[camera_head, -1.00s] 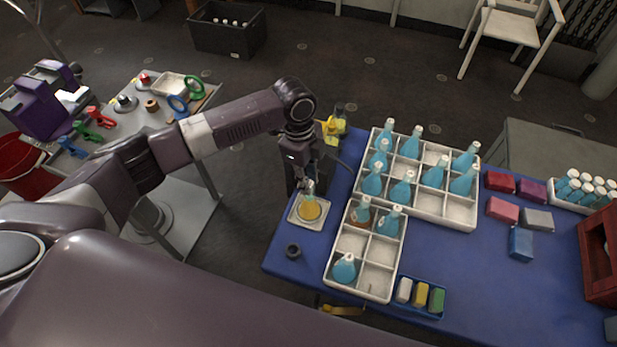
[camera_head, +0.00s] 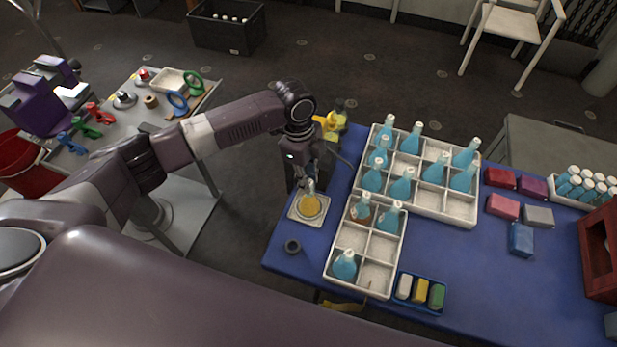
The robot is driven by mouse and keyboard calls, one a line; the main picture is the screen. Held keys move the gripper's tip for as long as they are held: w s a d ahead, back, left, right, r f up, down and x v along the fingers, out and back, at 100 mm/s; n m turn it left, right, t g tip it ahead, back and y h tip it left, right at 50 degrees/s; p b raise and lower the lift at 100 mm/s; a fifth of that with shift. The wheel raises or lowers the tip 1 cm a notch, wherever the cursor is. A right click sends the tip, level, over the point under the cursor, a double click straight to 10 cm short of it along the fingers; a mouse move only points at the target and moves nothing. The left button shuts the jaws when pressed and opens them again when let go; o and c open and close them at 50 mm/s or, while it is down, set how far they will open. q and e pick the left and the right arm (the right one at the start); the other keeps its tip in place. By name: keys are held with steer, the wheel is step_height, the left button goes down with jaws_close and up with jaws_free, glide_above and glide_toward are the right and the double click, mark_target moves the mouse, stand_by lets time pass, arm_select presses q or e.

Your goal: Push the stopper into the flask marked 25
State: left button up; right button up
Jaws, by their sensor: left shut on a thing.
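My left gripper (camera_head: 309,182) points down right over the flask's mouth. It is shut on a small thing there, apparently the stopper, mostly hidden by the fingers. I cannot tell how deep the stopper sits in the neck. My right gripper is not in view.
White divided crates (camera_head: 383,283) with several blue bottles and one brown one stand right of the flask. A yellow object (camera_head: 333,122) is behind my gripper. A blue tray (camera_head: 433,308) holds coloured blocks.

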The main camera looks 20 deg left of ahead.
arm_select(q)
steer(key=shift+f, duration=0.1)
steer(key=shift+f, duration=0.35)
stand_by(0.4)
steer(key=o, duration=1.4)
steer(key=shift+o, duration=0.2)
steer(key=shift+r, duration=0.1)
step_height(320, 180, up, 5)
steer(key=p, duration=0.5)
steer(key=shift+r+p, duration=0.2)
steer(key=shift+p, duration=0.15)
steer(key=shift+c, duration=0.4)
